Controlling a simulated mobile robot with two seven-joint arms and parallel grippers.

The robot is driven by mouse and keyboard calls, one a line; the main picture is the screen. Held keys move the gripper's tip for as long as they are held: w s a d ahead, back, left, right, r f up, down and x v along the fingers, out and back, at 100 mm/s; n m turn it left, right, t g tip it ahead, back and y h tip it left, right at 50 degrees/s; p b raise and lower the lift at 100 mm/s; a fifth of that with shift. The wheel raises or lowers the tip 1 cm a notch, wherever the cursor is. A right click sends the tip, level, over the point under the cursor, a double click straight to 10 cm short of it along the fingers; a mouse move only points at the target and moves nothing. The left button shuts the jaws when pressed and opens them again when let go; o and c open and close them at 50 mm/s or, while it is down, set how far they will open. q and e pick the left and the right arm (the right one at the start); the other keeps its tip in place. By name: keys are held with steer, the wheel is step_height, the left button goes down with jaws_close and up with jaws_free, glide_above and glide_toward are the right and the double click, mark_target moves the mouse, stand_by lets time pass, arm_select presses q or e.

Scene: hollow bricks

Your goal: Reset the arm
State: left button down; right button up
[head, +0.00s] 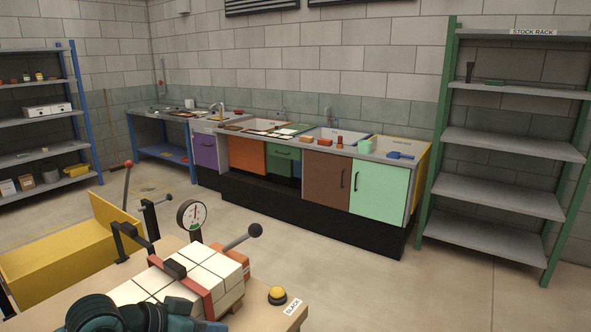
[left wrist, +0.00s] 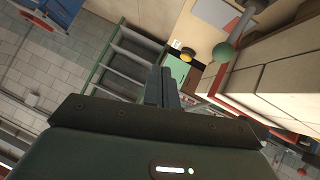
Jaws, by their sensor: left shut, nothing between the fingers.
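My left arm shows as dark teal links at the bottom left of the head view, low in front of the brick stack. My left gripper (left wrist: 162,72) is shut and empty in the left wrist view, its two dark fingers together. A block of pale hollow bricks (head: 207,262) sits on the wooden bench (head: 262,315), with a red band across it. The bricks also fill the right side of the left wrist view (left wrist: 275,65), apart from the fingers. My right gripper is in neither view.
A dial gauge (head: 191,214), a lever with a dark knob (head: 255,230) and a yellow button (head: 277,294) stand around the bricks. A yellow bin (head: 60,262) is at left. Beyond open floor are a counter with coloured doors (head: 379,187) and a green-posted rack (head: 497,200).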

arm_select(q)
steer(key=s+f+y, duration=0.3)
steer(key=s+f, duration=0.6)
steer(key=s, duration=0.1)
steer(key=s+a+f+n+g+y, duration=0.2)
steer(key=s+a+f, duration=0.1)
steer(key=s, duration=0.4)
steer(key=s+a+f+n+g+y, duration=0.1)
steer(key=s+a+f+n+y, duration=0.1)
steer(key=s+a+f+y, duration=0.3)
steer(key=w+d+f+m+t+h, duration=0.1)
steer(key=w+d+f+t+h, duration=0.3)
steer(key=d+f+t+h, duration=0.1)
steer(key=shift+w+d+f+t, duration=0.15)
steer(key=shift+w+d+t, duration=0.2)
steer(key=shift+d+t, duration=0.6)
steer(key=shift+d+g, duration=0.25)
steer(key=shift+d, duration=0.1)
